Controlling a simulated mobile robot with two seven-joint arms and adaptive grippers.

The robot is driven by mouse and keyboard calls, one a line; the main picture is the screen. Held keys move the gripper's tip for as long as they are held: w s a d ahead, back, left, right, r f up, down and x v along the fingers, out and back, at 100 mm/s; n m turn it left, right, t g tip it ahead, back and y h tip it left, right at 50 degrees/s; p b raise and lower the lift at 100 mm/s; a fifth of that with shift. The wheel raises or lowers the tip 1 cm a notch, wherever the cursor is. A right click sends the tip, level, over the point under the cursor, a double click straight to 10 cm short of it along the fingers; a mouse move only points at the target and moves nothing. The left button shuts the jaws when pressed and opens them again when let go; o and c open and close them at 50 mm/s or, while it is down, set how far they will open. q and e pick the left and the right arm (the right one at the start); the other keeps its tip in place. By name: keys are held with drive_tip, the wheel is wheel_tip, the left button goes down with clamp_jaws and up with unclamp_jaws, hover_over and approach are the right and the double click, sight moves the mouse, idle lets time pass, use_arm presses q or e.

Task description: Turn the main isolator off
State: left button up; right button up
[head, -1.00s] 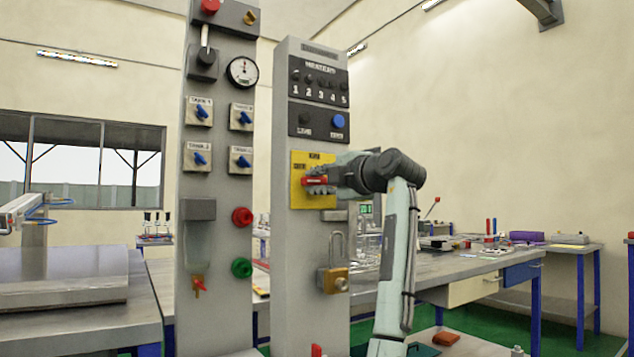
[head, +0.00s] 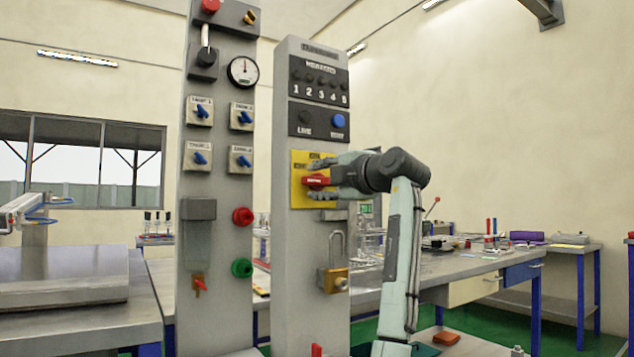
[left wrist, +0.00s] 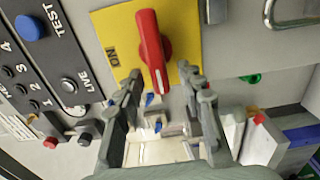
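The main isolator is a yellow plate (head: 299,196) with a red handle (head: 316,181) on the right-hand grey column. The handle lies nearly level in the head view. In the left wrist view the red handle (left wrist: 152,50) lies lengthwise, and the word ON on the yellow plate (left wrist: 118,22) is beside it, not at its end. My left gripper (head: 322,179) is open in front of the plate, one finger above the handle and one below. In the left wrist view, its fingertips (left wrist: 166,80) are apart, with the handle's end between or just beyond them; contact cannot be told. My right gripper is not in view.
Above the isolator are a blue TEST button (head: 338,121) and a row of small dark indicators. A padlock (head: 334,279) hangs below. The left column (head: 218,150) carries blue switches, a gauge and buttons. A workbench (head: 450,268) stands behind at right.

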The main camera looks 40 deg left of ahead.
use_arm(q)
drive_tip(key=v, duration=1.1)
drive_tip(key=shift+d, duration=0.15)
drive_tip(key=shift+f, duration=0.1)
